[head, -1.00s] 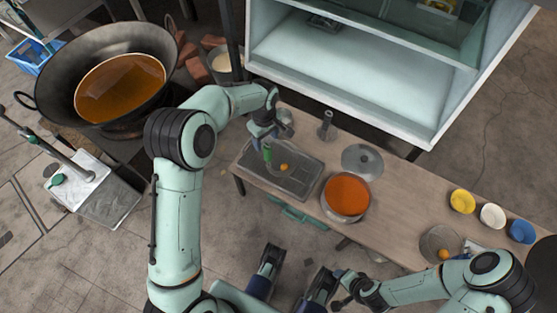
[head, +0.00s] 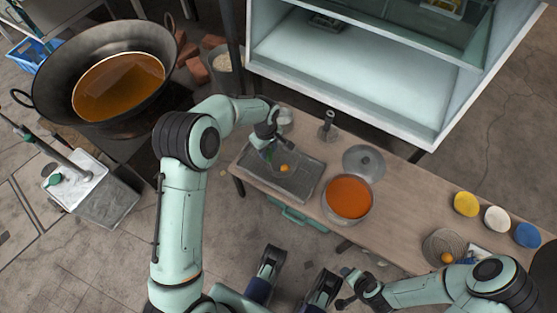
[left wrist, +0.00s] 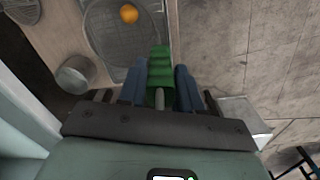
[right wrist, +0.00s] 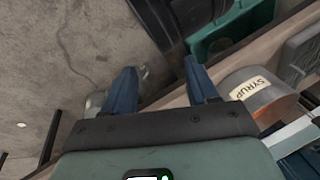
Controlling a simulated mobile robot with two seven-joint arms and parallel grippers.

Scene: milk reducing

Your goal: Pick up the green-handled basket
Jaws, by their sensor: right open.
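The basket's green handle (left wrist: 160,70) is between the two blue fingers of my left gripper (left wrist: 160,85). The fingers sit close against both sides of it and look closed on it. In the head view my left gripper (head: 268,143) is low over the grey tray (head: 308,183) on the table, and it hides most of the handle. The basket's mesh body is hard to tell apart from the tray. My right gripper (right wrist: 162,85) is open and empty, away from the basket, in front of the table.
An orange ball (head: 285,168) lies at the tray. A pot of orange syrup (head: 348,197) and a metal lid (head: 363,162) are to its right. A large black wok (head: 105,75) stands at the left.

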